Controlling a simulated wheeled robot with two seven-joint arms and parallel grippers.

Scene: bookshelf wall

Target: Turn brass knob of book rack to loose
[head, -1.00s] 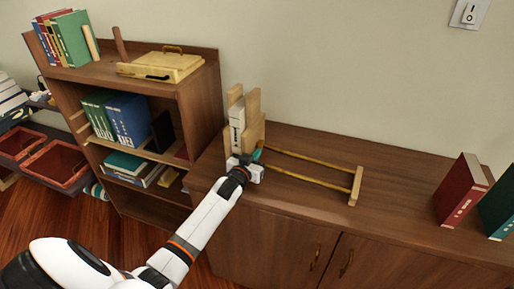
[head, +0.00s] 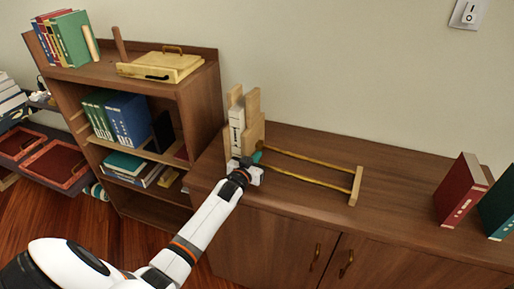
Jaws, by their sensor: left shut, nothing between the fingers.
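The book rack stands on the wooden cabinet top, with a wooden upright (head: 253,108) at its left end, two brass rails (head: 310,158) and a wooden end block (head: 356,186) on the right. A white book (head: 237,128) stands at the upright. My left gripper (head: 256,158) is at the front foot of the upright, near the left end of the rails. It is shut with nothing held. The brass knob cannot be made out; my gripper and wrist cover that area. My right gripper is not in view.
A red book (head: 464,188) and a teal book (head: 499,208) stand at the right of the cabinet top (head: 400,180). A bookshelf (head: 202,110) rises close on the left, with a wooden box (head: 162,66) on top. The cabinet top between rack and red book is clear.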

